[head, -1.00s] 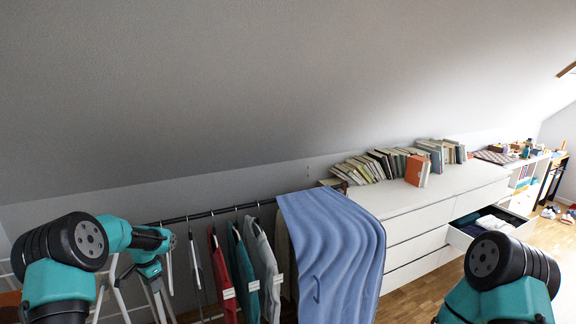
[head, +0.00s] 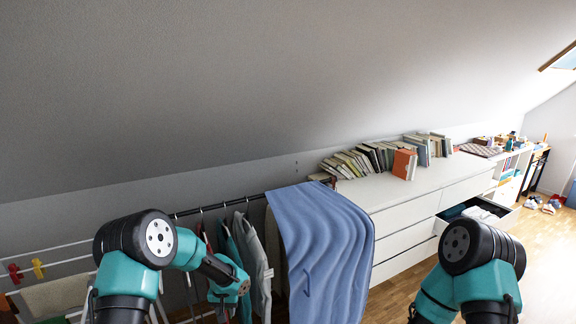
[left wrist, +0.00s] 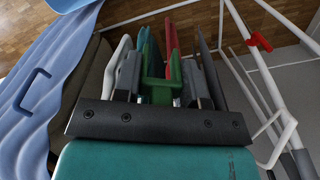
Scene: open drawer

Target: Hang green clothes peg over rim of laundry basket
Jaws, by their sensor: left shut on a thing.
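The green clothes peg (left wrist: 160,74) sits between the two dark fingers of my left gripper (left wrist: 168,78) in the left wrist view. The fingers are shut on it, and hanging clothes show behind. In the head view my left wrist (head: 226,276) is in front of the hanging clothes; its fingers and the peg cannot be made out there. Only the upper part of my right arm (head: 480,262) shows; its gripper is out of view. I cannot make out a laundry basket for certain in either view.
A blue wavy sheet-like thing (head: 318,235) hangs right of the clothes rail (head: 185,212). A drying rack with a red peg (head: 14,273) and a yellow peg (head: 37,268) stands left. A white dresser (head: 400,208) with books and an open drawer (head: 478,213) is right.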

